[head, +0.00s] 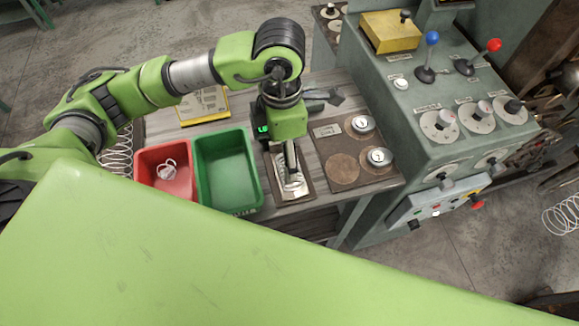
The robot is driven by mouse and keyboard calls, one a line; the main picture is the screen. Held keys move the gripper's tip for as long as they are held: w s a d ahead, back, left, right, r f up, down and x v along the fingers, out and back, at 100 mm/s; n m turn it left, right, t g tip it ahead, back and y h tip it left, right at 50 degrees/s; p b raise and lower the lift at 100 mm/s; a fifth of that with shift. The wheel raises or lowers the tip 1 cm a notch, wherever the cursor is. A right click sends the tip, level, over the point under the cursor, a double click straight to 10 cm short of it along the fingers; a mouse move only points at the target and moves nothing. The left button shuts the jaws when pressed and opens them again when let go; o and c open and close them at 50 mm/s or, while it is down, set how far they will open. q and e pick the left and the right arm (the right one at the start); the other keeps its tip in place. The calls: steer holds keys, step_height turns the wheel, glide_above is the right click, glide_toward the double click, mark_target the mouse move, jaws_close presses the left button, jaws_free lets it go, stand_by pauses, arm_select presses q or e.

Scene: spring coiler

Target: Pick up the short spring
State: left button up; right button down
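My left gripper (291,165) points down over a small tray (277,161) on the wooden bench. A light metallic coiled thing, which looks like the short spring (295,188), lies in the tray just under the fingertips. The fingers are seen edge-on, so I cannot tell whether they touch it or how far apart they are. A pale coil (167,170) lies in the red bin (147,160) to the left. My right gripper is not in view.
A green bin (228,176), empty, stands between the red bin and the tray. A brown board (345,177) with round weights lies to the right. The grey machine (395,130) with knobs and levers stands beyond it. A yellow-framed sheet (203,106) lies behind the bins.

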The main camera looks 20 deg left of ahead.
arm_select(q)
steer(key=shift+f, duration=0.6)
steer(key=shift+s+d+f+p, duration=0.1)
steer(key=shift+f+p, duration=0.15)
steer(key=shift+p, duration=0.2)
steer(key=f, duration=0.1)
steer(key=f+p, duration=0.2)
steer(key=shift+s+d+f, duration=0.1)
steer(key=shift+d+f, duration=0.15)
steer(key=shift+d, duration=0.05)
steer(key=shift+f, duration=0.6)
steer(key=c, duration=1.1)
steer(key=shift+c, duration=1)
steer(key=shift+r, duration=0.15)
